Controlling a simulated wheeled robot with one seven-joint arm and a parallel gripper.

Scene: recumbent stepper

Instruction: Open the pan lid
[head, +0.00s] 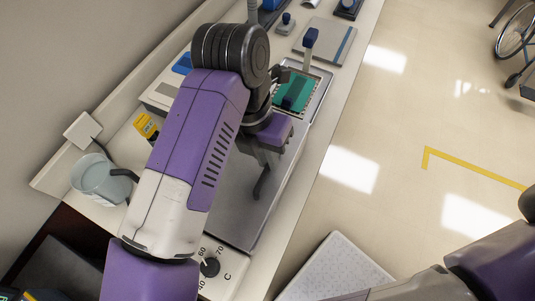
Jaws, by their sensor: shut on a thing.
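The pan lid (238,216) is the flat grey metal cover of a long bath unit on the counter, seen in the head view below my arm. It looks level, though my arm hides its left part. My gripper (260,184) is over the lid's upper right part, with dark fingers pointing down. It is shut on the lid's handle, which is mostly hidden by the fingers. The dial (210,267) with its temperature marks is at the unit's near end.
A green rack (293,92) in a metal tray stands beyond the lid. A clear jug (98,178) and a yellow item (146,126) are on the left. A white padded top (337,272) is at lower right. Open floor lies right of the counter.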

